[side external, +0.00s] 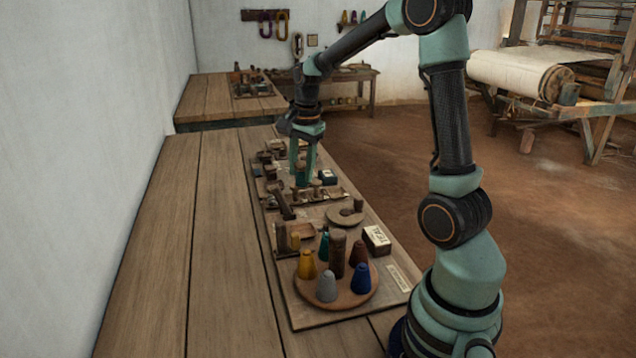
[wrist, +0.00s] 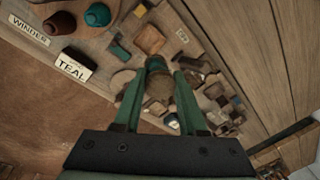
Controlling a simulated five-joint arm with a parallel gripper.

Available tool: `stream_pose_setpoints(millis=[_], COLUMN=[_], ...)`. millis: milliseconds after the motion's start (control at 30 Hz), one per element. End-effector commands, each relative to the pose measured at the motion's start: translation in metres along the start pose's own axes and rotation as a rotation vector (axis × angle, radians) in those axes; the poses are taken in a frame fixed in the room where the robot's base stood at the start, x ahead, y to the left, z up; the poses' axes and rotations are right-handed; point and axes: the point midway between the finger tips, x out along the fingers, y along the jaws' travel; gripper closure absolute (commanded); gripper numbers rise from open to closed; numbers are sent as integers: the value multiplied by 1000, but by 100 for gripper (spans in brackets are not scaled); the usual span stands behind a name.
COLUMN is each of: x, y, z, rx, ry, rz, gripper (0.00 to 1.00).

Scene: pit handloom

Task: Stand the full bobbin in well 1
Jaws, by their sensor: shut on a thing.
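My gripper (side external: 303,170) is over the middle of the long board, its two green fingers pointing down. In the wrist view the fingers (wrist: 157,78) are shut on a bobbin (wrist: 156,64), which shows a dark teal band and a brown wooden end. In the side view the bobbin is small and partly hidden between the fingers, low among the wooden fittings. A wooden strip with short upright pegs (side external: 317,188) lies close by the fingertips. I cannot tell which well is well 1, nor whether the bobbin touches anything below.
A round wooden stand (side external: 343,301) holds several coloured cones around a brown post (side external: 338,254). A round wooden piece (side external: 344,218) and small trays crowd the board. The table's left side (side external: 180,250) is clear.

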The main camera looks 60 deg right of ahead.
Motion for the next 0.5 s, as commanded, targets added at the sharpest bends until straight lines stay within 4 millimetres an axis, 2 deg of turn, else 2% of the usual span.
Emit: stream_pose_setpoints(millis=[33, 200, 367, 500], x=[-13, -41, -55, -60], y=[-3, -7, -9, -18], z=[-1, -3, -6, -22], rx=[0, 0, 4, 27], ry=[2, 1, 1, 4], rz=[-5, -3, 0, 3], gripper=[100, 100, 100, 100])
